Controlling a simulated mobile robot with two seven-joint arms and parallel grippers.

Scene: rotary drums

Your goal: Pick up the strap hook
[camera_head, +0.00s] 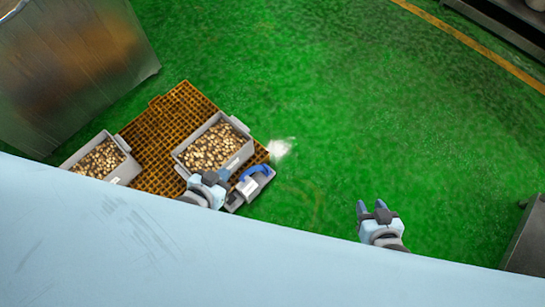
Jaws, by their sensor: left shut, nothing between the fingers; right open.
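A grey tool-like piece with a blue curved handle (256,170) lies at the right corner of the brown grated pallet. I cannot tell whether it is the strap hook, and no other strap hook can be made out. My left gripper (221,177) is shut and empty, just left of this piece in the picture and over the near edge of a crate; contact cannot be told. My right gripper (371,206) is open and empty above bare green floor, well to the right. Both arms are mostly hidden behind the pale blue surface.
A large pale blue scratched surface (150,240) fills the bottom. Grey crates (243,127) (127,176) of small brown pieces stand on the brown pallet (180,100). A metal drum (70,75) stands upper left. Green floor is open at centre and right. Grey equipment (528,240) stands right.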

